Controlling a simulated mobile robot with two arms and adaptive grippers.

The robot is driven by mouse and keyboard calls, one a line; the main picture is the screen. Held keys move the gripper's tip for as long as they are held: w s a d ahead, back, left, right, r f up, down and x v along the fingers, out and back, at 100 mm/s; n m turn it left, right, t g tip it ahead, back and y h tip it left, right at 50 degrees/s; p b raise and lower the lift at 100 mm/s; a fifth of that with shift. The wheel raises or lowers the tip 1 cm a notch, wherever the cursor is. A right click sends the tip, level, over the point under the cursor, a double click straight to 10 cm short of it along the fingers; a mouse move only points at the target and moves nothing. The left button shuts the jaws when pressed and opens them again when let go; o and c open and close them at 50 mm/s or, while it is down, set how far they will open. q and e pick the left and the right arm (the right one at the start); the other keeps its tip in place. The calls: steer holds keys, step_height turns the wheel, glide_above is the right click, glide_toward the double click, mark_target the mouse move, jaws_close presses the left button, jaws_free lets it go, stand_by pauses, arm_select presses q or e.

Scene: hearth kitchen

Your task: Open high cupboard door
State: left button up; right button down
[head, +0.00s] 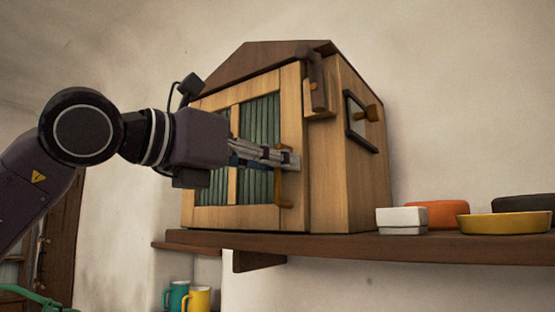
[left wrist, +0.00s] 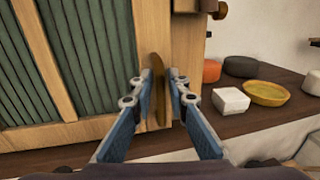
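The small wooden cupboard (head: 325,190) stands on a high shelf, with a dark gabled top. Its front door (head: 214,216) has a pale wood frame and green slatted panels, and it looks closed. A brass handle (head: 287,192) is on the door's right side; it also shows in the left wrist view (left wrist: 158,92). My left gripper (head: 291,160) is at the handle. In the left wrist view its blue fingers (left wrist: 161,76) stand apart, one on each side of the handle, with a visible gap on the right. Whether the left finger touches it, I cannot tell. My right gripper is not in view.
A dark wooden latch (head: 318,84) sits at the cupboard's upper right edge. On the shelf (head: 400,246) to the right are a white box (head: 401,221), a yellow dish (head: 503,223), an orange dish (head: 438,212) and a dark dish (head: 525,202). Mugs (head: 199,299) are below.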

arm_select(q)
jaws_close()
